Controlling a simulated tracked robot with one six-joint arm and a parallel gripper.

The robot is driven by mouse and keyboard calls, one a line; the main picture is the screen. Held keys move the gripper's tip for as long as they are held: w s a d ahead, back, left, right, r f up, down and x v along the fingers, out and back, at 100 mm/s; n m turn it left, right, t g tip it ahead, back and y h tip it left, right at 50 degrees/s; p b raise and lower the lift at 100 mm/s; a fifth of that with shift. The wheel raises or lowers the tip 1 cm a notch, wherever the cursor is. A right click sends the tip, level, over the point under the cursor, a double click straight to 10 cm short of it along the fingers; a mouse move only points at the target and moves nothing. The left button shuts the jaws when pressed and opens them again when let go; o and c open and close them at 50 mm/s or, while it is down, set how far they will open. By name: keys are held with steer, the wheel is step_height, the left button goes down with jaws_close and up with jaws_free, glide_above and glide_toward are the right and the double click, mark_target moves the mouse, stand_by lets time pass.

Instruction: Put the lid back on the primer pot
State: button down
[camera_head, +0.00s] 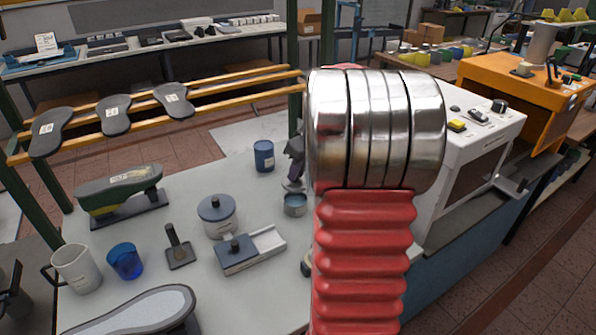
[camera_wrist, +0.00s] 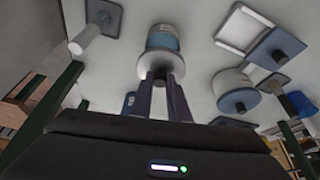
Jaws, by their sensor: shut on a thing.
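The small open pot (camera_head: 295,206), which I take to be the primer pot, stands on the grey bench with blue in its mouth. My gripper (camera_head: 293,180) is just above it, partly hidden by my arm. In the wrist view, the two purple fingers (camera_wrist: 161,78) are shut on a pale round piece (camera_wrist: 160,63) that looks like the lid. The blue-banded pot (camera_wrist: 163,42) shows right behind this piece. I cannot tell whether the two touch.
A white pot with a blue-grey lid (camera_head: 217,218) and a box with a white tray (camera_head: 250,252) stand to the left. A blue canister (camera_head: 264,157) stands behind. A black stand (camera_head: 178,250), blue cup (camera_head: 125,262) and white jug (camera_head: 76,268) are farther left.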

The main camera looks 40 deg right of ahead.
mark_target(300, 183)
steer(key=shift+f, duration=0.15)
steer(key=shift+f, duration=3.05)
steer(key=shift+f, duration=0.1)
stand_by(0.4)
steer(key=c, duration=1.6)
jaws_free()
steer(key=shift+o, duration=0.4)
steer(key=o, duration=0.4)
steer(key=shift+r, duration=3.55)
